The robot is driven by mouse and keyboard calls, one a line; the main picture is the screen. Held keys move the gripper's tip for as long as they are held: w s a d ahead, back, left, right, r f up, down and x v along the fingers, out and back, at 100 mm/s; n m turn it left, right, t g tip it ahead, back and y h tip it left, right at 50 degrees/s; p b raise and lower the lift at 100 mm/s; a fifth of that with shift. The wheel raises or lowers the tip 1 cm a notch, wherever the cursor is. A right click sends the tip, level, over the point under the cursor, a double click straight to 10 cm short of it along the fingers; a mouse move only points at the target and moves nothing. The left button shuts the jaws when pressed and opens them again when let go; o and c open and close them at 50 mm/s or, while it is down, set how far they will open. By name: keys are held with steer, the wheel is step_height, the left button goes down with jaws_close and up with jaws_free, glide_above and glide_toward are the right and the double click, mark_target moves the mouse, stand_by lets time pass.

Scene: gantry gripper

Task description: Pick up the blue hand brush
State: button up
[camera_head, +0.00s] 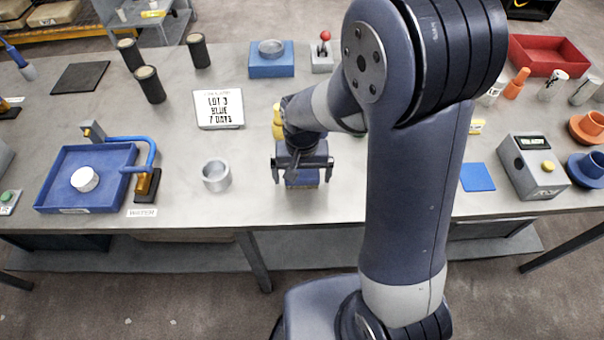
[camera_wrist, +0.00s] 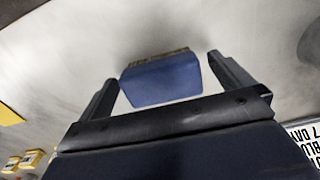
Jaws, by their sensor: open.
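The blue hand brush (camera_head: 301,183) is a blue block with a tan bristle edge. It is at the front middle of the grey table in the head view, partly hidden by my gripper (camera_head: 303,172). In the wrist view the brush (camera_wrist: 160,82) shows its blue body, with the bristles along its far edge. My gripper (camera_wrist: 162,70) is open, with one finger on each side of the brush. A narrow gap shows between the brush and each finger. I cannot tell how far the fingertips are above the table.
A metal cup (camera_head: 216,176) stands left of the brush. A lot sign (camera_head: 219,109) is behind it to the left. A yellow object (camera_head: 278,122) stands behind my wrist. A blue tray (camera_head: 60,192) is at left, and a grey box (camera_head: 530,165) at right.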

mark_target(302, 174)
steer(key=shift+f, duration=0.3)
steer(key=shift+c, duration=0.2)
steer(key=c, duration=1)
steer(key=shift+r, duration=0.15)
step_height(302, 174, up, 10)
steer(key=shift+f+b, duration=0.1)
steer(key=shift+b, duration=0.3)
